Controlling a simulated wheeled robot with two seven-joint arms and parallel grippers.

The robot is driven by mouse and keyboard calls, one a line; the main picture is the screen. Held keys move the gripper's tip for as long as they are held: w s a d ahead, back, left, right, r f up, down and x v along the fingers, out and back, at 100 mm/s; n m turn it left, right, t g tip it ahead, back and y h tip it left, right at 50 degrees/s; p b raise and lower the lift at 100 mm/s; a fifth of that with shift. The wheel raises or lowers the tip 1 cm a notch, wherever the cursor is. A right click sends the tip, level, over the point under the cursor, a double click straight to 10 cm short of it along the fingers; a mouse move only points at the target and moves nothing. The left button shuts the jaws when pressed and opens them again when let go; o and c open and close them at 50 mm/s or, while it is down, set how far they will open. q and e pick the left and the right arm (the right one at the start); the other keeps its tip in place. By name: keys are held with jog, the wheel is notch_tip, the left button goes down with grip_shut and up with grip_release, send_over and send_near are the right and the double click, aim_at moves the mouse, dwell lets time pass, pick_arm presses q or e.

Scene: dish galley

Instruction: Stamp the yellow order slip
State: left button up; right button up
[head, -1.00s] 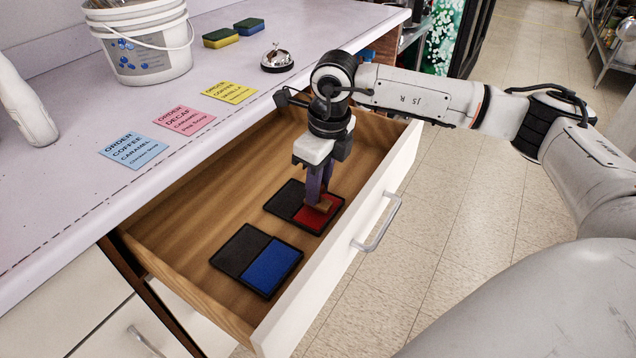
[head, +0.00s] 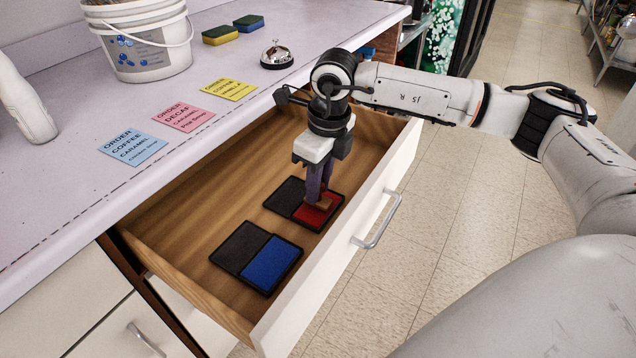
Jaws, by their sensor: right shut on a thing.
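The yellow order slip (head: 229,89) lies flat on the counter near its front edge, right of the pink slip (head: 184,117) and the blue slip (head: 133,147). My right gripper (head: 318,190) points down into the open drawer, shut on a small wooden stamp (head: 324,204). The stamp is at the red ink pad (head: 309,216); its underside is hidden, and it appears to touch the red surface. A second pad case with a blue ink pad (head: 271,262) lies nearer in the drawer. My left gripper is not in view.
The wooden drawer (head: 186,247) is pulled out, its white front (head: 330,266) facing the tiled floor. On the counter (head: 60,210) stand a white bucket (head: 150,58), two sponges (head: 220,36) and a call bell (head: 277,57). The counter's near left part is clear.

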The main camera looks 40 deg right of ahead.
jog(key=shift+f, duration=0.35)
dwell(0.7)
jog(key=shift+r+p, duration=2.2)
jog(key=shift+r, duration=1.35)
